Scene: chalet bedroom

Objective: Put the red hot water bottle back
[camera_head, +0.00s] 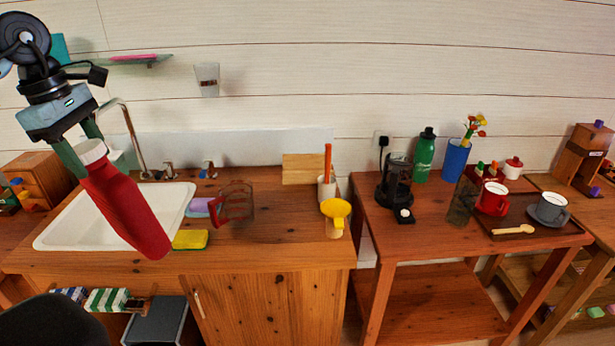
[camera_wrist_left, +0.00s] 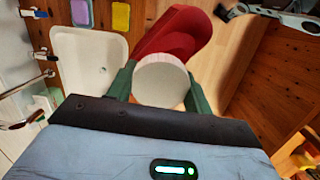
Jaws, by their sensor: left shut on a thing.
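The red hot water bottle (camera_head: 125,208) has a white cap (camera_head: 91,151) and hangs tilted, its body sloping down to the right. In the head view it is in front of the white sink (camera_head: 62,222). My left gripper (camera_head: 85,150) comes from above and is shut on the bottle at its cap end. In the left wrist view the white cap (camera_wrist_left: 160,80) sits between the two green fingers, with the red body (camera_wrist_left: 185,32) beyond it.
A yellow sponge (camera_head: 190,240), a red-handled jug (camera_head: 234,203) and a yellow funnel (camera_head: 336,211) stand on the wooden counter. The right table holds a black coffee maker (camera_head: 394,180), a green bottle (camera_head: 424,156) and a tray with two mugs. A wall shelf (camera_head: 125,60) is at upper left.

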